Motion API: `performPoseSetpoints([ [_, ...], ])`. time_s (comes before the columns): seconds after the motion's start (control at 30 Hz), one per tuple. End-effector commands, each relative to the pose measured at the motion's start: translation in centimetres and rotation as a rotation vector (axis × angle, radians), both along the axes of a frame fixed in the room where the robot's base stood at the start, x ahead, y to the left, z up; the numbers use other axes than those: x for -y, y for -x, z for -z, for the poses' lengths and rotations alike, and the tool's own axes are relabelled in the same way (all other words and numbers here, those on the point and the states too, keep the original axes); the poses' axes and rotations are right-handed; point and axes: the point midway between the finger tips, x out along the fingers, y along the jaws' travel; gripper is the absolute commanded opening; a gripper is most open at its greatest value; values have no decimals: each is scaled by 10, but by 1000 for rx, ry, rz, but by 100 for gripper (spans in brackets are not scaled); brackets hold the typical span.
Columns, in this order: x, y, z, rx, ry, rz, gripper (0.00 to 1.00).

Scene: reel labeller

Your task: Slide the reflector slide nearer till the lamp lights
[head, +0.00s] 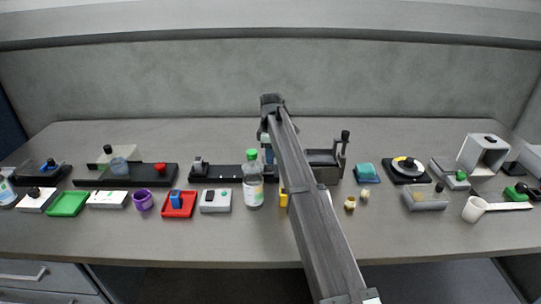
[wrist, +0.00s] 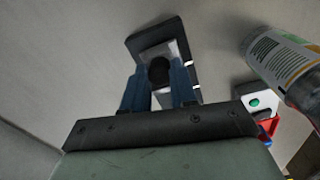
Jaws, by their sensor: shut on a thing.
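The reflector slide (wrist: 180,48) is a light grey piece with a round black knob (wrist: 159,71). It sits on a black rail (wrist: 137,40) with white marks along one side. My gripper (wrist: 160,84) is shut on the knob, a blue finger on each side. In the head view my gripper (head: 268,160) is at the right end of the black rail (head: 228,173), partly behind my arm, and the slide is hidden there. A grey block (head: 200,169) stands at the rail's left end. A pale box in the wrist view has a green spot (wrist: 254,102); I cannot tell whether it is lit.
A bottle with a green cap (head: 253,187) stands close in front of the rail, and shows near my gripper in the wrist view (wrist: 280,62). A grey box (head: 215,201) and a red tray (head: 179,212) lie before the rail. A crank device (head: 325,166) stands to the right.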

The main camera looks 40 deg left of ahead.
Motion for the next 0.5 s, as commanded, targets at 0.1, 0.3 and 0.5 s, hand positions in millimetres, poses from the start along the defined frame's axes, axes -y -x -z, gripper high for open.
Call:
performPoseSetpoints([
  [0.1,0,1,0,-1,1,0,0],
  [0.3,-18,17,0,-1,1,-3,0],
  [0.5,-36,36,0,0,0,-1,0],
])
